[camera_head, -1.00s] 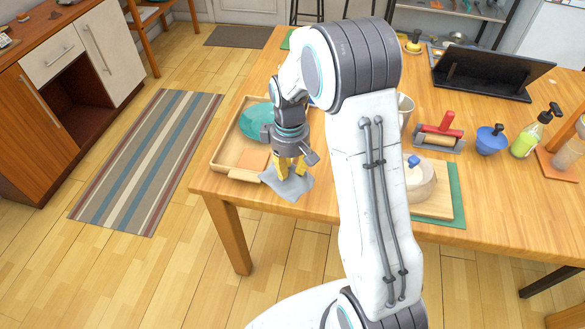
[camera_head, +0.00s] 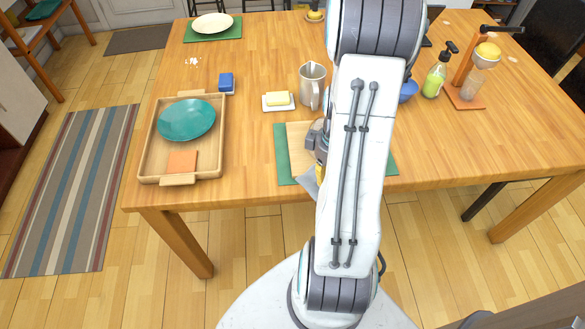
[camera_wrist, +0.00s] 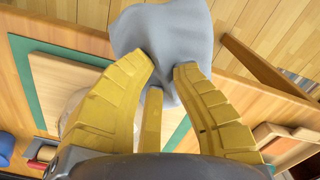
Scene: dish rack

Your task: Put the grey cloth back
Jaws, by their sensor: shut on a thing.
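The grey cloth (camera_wrist: 165,32) hangs from my gripper (camera_wrist: 163,75) in the wrist view, pinched between the yellow fingers. In the head view a small part of the cloth (camera_head: 308,183) shows at the table's front edge, beside my arm. My gripper (camera_head: 320,171) is mostly hidden there behind my arm. It is near the front of a wooden board (camera_head: 296,140) on a green mat (camera_head: 283,165). Whether the cloth touches the table edge, I cannot tell.
A wooden tray (camera_head: 150,160) at the left holds a teal plate (camera_head: 187,119) and an orange square (camera_head: 182,161). A butter dish (camera_head: 278,100), a mug (camera_head: 312,88) and a blue sponge (camera_head: 226,82) stand behind. The table's right front is clear.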

